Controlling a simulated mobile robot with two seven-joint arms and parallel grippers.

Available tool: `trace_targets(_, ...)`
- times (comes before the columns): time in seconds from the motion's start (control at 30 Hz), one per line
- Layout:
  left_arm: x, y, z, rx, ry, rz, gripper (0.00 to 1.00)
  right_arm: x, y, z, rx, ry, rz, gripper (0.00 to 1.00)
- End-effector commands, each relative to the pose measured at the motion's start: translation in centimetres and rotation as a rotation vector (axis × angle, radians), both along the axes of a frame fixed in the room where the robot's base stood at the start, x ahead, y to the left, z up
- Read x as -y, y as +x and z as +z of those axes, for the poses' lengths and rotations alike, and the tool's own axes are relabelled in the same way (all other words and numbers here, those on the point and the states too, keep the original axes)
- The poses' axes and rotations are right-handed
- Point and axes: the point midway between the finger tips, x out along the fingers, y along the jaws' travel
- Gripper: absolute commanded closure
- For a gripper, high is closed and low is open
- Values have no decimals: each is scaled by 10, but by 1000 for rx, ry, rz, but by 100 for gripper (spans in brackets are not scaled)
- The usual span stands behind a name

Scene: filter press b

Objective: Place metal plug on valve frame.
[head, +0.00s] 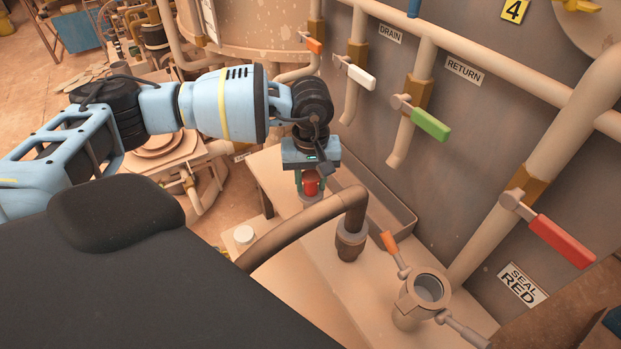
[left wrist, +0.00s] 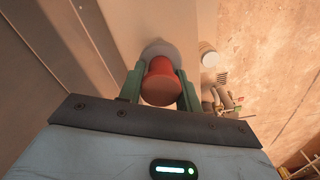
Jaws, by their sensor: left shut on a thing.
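My left gripper (head: 311,184) is shut on a red knob with a pale grey disc-like base, which looks like the metal plug (head: 310,183). In the left wrist view the plug (left wrist: 160,82) sits between the two green fingers (left wrist: 161,88), its grey base beyond the red part. It is over the pale bench, near the back tray; I cannot tell whether its base touches the surface. The valve frame (head: 414,306), a pale ring with a dark round opening and clamp handles, stands at the lower right, well apart from the gripper. My right gripper is out of view.
A thick brown curved pipe (head: 300,222) rises between my left gripper and the valve frame. A shallow tray (head: 380,205) lies behind it along the grey tank wall. A small white cap (head: 243,234) sits at the bench's left. Colored valve levers, including a red one (head: 562,240), project from the wall pipes.

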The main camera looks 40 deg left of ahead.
Motion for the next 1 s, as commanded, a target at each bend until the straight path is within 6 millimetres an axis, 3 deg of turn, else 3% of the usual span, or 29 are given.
trace_targets(0.1,0,0,-4,-1,0,0,95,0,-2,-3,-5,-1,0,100)
trace_targets(0.13,0,0,-4,-1,0,0,62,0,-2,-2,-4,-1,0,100)
trace_targets(0.27,0,0,-3,-1,1,0,45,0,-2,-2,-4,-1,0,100)
trace_targets(0.67,0,0,5,2,-1,0,44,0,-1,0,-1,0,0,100)
trace_targets(1.0,1,1,64,3,-1,-2,44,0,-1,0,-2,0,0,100)
